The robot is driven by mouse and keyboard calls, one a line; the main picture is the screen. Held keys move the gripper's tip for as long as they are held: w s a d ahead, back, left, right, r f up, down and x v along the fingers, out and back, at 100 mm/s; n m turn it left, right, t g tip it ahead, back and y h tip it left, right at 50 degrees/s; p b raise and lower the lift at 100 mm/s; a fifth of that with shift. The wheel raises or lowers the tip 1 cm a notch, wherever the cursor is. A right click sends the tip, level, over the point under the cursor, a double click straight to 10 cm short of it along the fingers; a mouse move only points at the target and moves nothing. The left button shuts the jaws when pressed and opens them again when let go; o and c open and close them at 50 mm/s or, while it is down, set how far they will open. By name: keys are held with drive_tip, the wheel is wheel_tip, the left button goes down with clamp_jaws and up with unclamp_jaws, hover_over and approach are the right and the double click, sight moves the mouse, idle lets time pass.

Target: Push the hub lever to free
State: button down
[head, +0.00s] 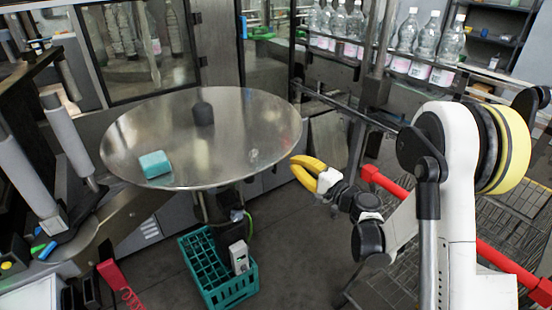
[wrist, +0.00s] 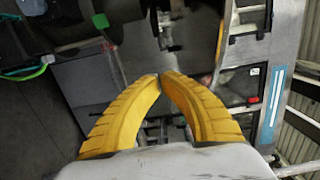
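My gripper (head: 292,165) has yellow fingers and is to the right of the round steel disc (head: 235,130), near its right edge. In the wrist view the fingertips (wrist: 161,78) come together with nothing seen between them, so it looks shut and empty. I cannot make out a hub lever for certain in either view. A dark mechanism (wrist: 165,30) shows beyond the fingertips in the wrist view; I cannot tell what it is.
A teal block (head: 155,164) lies on the disc. Below the disc, a green crate (head: 215,292) stands on the floor. Grey rollers (head: 68,138) are at the left. Clear bottles (head: 428,38) line the back right. A red bar (head: 385,184) runs behind my arm.

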drive_tip(key=w+a+b, duration=0.3)
drive_tip(key=w+a, duration=0.1)
drive_tip(key=a, duration=0.4)
drive_tip(key=shift+a+b, duration=0.15)
drive_tip(key=shift+b, duration=0.2)
